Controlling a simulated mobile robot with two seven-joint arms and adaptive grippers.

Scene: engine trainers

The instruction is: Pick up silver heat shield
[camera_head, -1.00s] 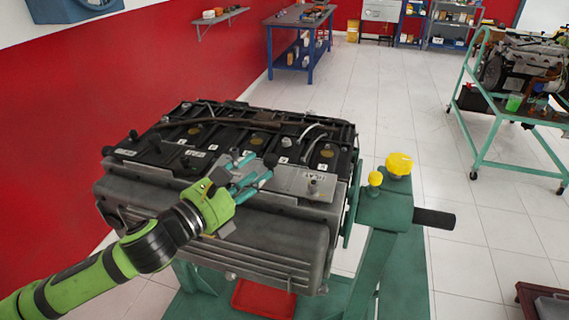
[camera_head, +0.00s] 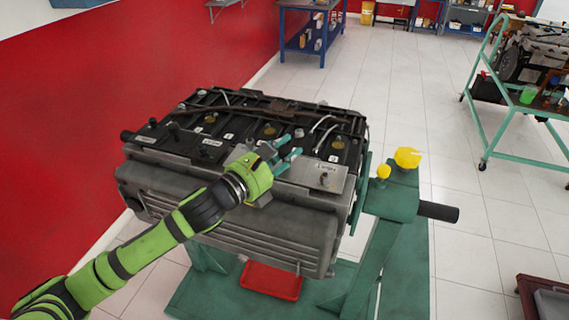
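A flat silver plate (camera_head: 322,173), which looks like the silver heat shield, lies along the near top edge of the engine (camera_head: 270,205). It has a small label and a dark round fitting on its right part. My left gripper (camera_head: 292,147) is over the plate's left-middle part, with its teal fingers pointing right and away. The fingers are apart with nothing seen between them. The gripper hides part of the plate, and I cannot tell whether it touches it. My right gripper is out of view.
The engine sits on a green stand (camera_head: 390,235) with yellow knobs (camera_head: 407,157) and a black handle at right. A red tray (camera_head: 271,280) lies below. A red wall is at left, a blue table (camera_head: 312,30) behind. Floor at right is partly clear before a green trolley (camera_head: 487,130).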

